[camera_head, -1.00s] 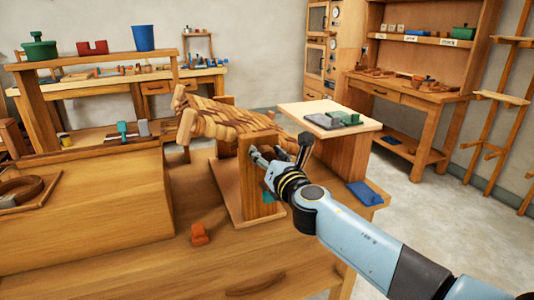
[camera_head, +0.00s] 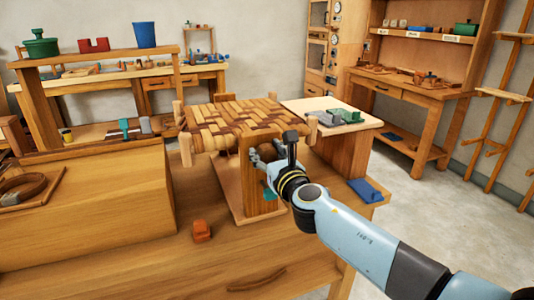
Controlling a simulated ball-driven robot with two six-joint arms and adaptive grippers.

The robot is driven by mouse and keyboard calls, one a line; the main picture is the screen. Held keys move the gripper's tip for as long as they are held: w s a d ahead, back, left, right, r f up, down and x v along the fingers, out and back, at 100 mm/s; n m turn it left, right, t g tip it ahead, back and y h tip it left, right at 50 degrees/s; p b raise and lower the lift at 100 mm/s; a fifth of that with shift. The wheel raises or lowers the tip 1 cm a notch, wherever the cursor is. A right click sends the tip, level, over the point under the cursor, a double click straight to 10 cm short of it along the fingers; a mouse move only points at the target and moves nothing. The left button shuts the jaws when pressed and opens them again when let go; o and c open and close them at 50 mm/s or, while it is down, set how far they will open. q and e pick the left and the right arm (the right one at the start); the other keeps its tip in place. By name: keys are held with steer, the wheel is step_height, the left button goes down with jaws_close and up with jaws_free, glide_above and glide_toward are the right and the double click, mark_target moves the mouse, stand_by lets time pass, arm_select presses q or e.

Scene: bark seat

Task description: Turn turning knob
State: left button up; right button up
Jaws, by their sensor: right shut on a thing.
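A stool-like frame with a woven bark seat (camera_head: 235,122) is mounted on a wooden stand (camera_head: 262,205) on the bench. The seat looks about level, with short posts at its corners. My right gripper (camera_head: 265,160) reaches in from the right and is shut at the upper part of the stand's upright board, under the seat's near edge. The turning knob is mostly hidden behind the gripper, and its own shape cannot be made out. A dark upright piece (camera_head: 290,146) stands at the wrist. My left gripper is not in view.
A small orange block (camera_head: 202,231) lies on the bench front and a blue piece (camera_head: 365,190) at its right edge. A side table (camera_head: 345,117) with grey and green blocks stands behind the arm. A large wooden box (camera_head: 85,200) fills the left.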

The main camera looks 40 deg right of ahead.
steer(key=shift+f, duration=0.15)
steer(key=o, duration=1.2)
steer(key=shift+s, duration=0.1)
steer(key=v, duration=1.2)
